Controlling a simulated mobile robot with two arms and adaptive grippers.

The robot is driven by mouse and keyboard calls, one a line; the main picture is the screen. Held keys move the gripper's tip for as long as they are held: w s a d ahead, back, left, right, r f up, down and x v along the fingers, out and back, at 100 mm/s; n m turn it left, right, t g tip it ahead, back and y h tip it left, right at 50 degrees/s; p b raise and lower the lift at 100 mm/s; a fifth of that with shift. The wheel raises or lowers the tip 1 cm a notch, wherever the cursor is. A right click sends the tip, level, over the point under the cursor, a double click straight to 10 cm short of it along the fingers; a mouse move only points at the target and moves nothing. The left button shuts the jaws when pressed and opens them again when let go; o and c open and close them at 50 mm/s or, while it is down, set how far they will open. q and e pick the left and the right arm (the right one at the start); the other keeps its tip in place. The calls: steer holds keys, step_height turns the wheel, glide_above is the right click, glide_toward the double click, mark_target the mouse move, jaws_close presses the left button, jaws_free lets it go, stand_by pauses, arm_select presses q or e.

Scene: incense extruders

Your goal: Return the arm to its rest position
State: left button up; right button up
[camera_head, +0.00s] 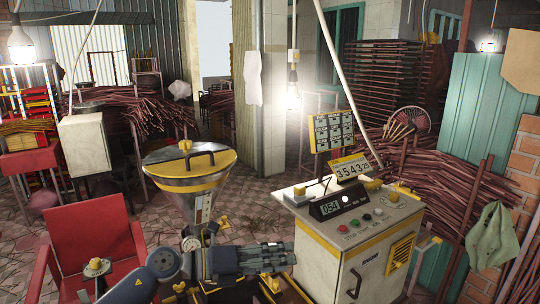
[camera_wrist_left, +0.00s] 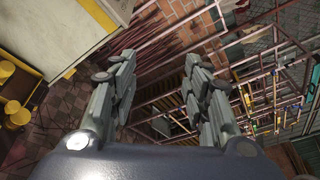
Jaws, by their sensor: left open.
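My left arm comes in low from the left in the head view, with its left gripper (camera_head: 286,254) pointing right, in front of the control cabinet's left side. In the left wrist view the fingers of the left gripper (camera_wrist_left: 158,68) are apart, with nothing between them. My right gripper is not seen in either view.
The control cabinet (camera_head: 322,262) with displays and buttons stands to the right. A yellow-lidded metal hopper (camera_head: 190,180) is behind my arm. A red chair (camera_head: 92,240) is at the left. Bundles of incense sticks (camera_head: 440,185) are at the right. Patterned floor (camera_head: 240,215) shows between hopper and cabinet.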

arm_select(q)
steer(key=a+r+n+t+y, duration=0.35)
steer(key=a+n+t, duration=0.25)
steer(key=n+t, duration=1)
steer(key=s+a+f+n+g+y, duration=0.35)
steer(key=a+f+n+y, duration=0.3)
steer(key=f+n, duration=0.25)
steer(key=s+a+f+n+g+y, duration=0.3)
steer(key=s+a+f+n+y, duration=0.1)
steer(key=a+f+n+y, duration=0.35)
steer(key=s+a+f+n+g+h, duration=0.1)
steer(key=s+f+n+g, duration=0.1)
steer(key=s+f+g, duration=0.45)
steer(key=s+f+n+g, duration=0.1)
steer(key=s+f+n, duration=0.15)
steer(key=s, duration=0.75)
steer(key=s+a+f+n+g+h, duration=0.1)
steer(key=s+f+g, duration=0.3)
steer(key=s, duration=0.5)
step_height(320, 180, down, 28)
steer(key=s, duration=0.2)
steer(key=s+a+f+g, duration=0.1)
steer(key=s+a+f, duration=0.2)
steer(key=s+f, duration=1.2)
steer(key=shift+s+f+g, duration=0.15)
steer(key=shift+s+g, duration=0.15)
steer(key=shift+s, duration=0.4)
